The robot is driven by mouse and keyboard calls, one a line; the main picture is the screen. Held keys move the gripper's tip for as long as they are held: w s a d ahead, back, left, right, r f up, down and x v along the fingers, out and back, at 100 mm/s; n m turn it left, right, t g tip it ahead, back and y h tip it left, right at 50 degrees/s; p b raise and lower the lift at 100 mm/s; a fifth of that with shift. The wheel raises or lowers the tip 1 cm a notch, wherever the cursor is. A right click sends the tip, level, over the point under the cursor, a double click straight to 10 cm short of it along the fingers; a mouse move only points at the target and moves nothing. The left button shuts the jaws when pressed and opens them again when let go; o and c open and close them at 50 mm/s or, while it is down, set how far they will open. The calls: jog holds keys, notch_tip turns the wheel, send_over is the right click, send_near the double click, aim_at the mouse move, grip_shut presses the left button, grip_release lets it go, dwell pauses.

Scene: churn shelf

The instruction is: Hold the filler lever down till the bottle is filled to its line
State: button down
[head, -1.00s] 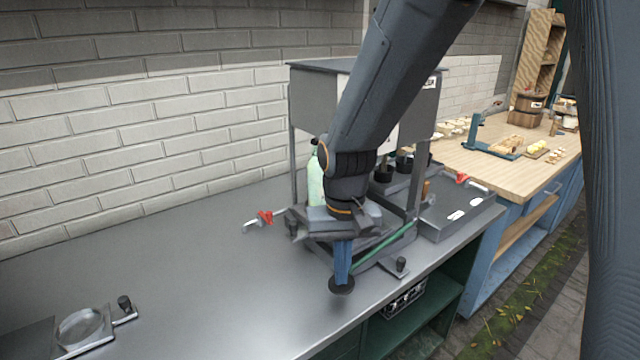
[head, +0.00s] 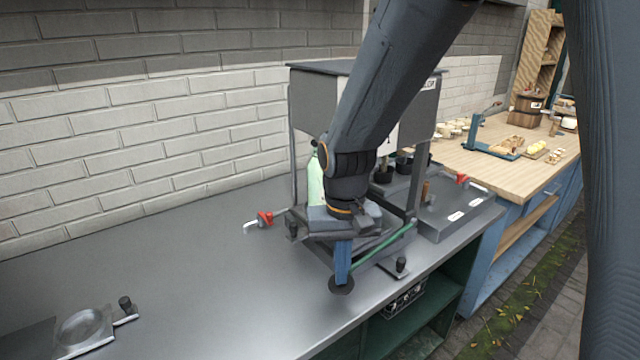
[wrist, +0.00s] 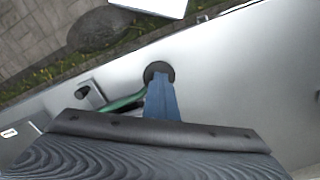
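The filler is a grey metal housing (head: 312,95) on legs, standing on the steel counter. The pale green bottle (head: 315,183) stands upright under it, partly hidden behind my arm. Its fill level and line cannot be made out. The blue filler lever (head: 343,262) sticks out toward the counter's front and ends in a black knob (head: 341,285). The lever also shows in the wrist view (wrist: 162,103), with its knob (wrist: 158,72) beyond my gripper. My gripper (head: 345,222) is over the inner part of the lever and seems to touch it. Its fingertips are hidden.
A green rod (head: 385,255) runs beside the lever. Red-handled taps (head: 265,218) sit at the filler's sides. A grey tray (head: 455,212) is at the right, a round-dished fixture (head: 84,328) at the lower left. A wooden table (head: 490,165) stands beyond.

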jog(key=shift+r+p, duration=0.75)
jog(key=shift+r, duration=0.15)
jog(key=shift+r+p, duration=1.05)
jog(key=shift+r, duration=0.1)
notch_tip(320, 180, up, 2)
jog(key=shift+s+r+p, duration=0.1)
jog(key=shift+p, duration=0.95)
